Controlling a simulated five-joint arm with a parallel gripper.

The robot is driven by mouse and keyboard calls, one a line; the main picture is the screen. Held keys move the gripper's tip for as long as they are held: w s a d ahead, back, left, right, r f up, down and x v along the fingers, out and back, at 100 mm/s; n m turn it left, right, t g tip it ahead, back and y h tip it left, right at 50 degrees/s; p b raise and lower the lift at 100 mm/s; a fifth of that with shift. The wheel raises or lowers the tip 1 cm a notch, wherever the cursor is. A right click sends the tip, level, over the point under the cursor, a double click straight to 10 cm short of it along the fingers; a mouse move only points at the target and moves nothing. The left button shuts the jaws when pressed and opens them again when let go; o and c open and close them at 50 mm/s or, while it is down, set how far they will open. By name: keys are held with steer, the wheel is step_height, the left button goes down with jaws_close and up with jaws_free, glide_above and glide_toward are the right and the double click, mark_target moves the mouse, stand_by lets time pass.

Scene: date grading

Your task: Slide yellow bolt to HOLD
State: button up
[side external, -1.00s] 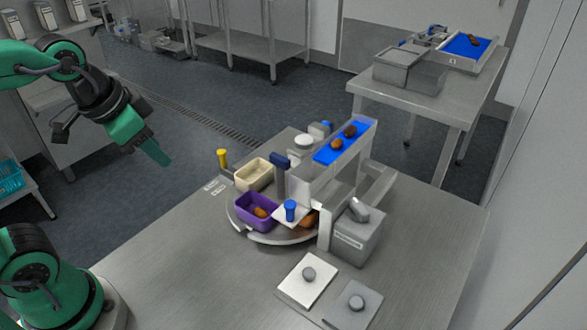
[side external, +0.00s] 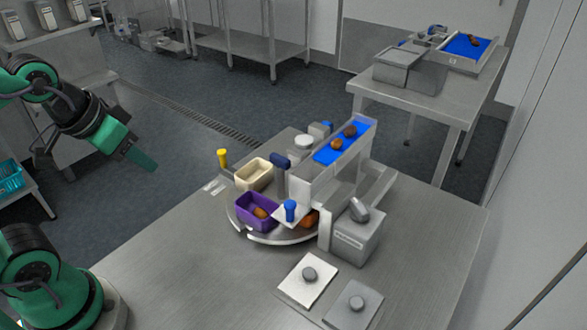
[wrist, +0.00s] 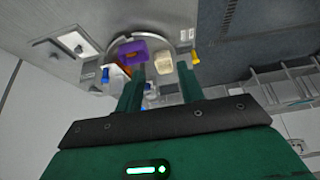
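The yellow bolt (side external: 223,158) stands upright at the back left edge of the steel table, beside the turntable (side external: 238,223). It also shows in the wrist view (wrist: 195,58), to the right of the cream bin. Small white labels (side external: 214,187) lie on the table just in front of the bolt; their words are too small to read, so I cannot tell which is HOLD. My gripper (side external: 142,160) is in the air to the left of the bolt, apart from it. In the wrist view its two fingers (wrist: 160,85) are spread with nothing between them.
A purple bin (side external: 257,213) holding a date and a cream bin (side external: 254,174) sit on the turntable. A blue-topped chute (side external: 344,143) and a blue knob (side external: 290,208) stand to their right. Two pads with round knobs (side external: 308,281) lie at the front. The table's left front is clear.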

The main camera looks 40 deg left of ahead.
steer(key=shift+w, duration=0.1)
stand_by(0.6)
steer(key=n+g, duration=0.3)
steer(key=g, duration=0.2)
glide_above(221, 152)
step_height(221, 152, down, 12)
steer(key=shift+d+r, duration=0.15)
steer(key=shift+r, duration=0.05)
steer(key=shift+w+a+f+g, duration=0.1)
steer(key=shift+a+f+g, duration=0.15)
steer(key=shift+f, duration=0.25)
steer(key=shift+f, duration=3.9)
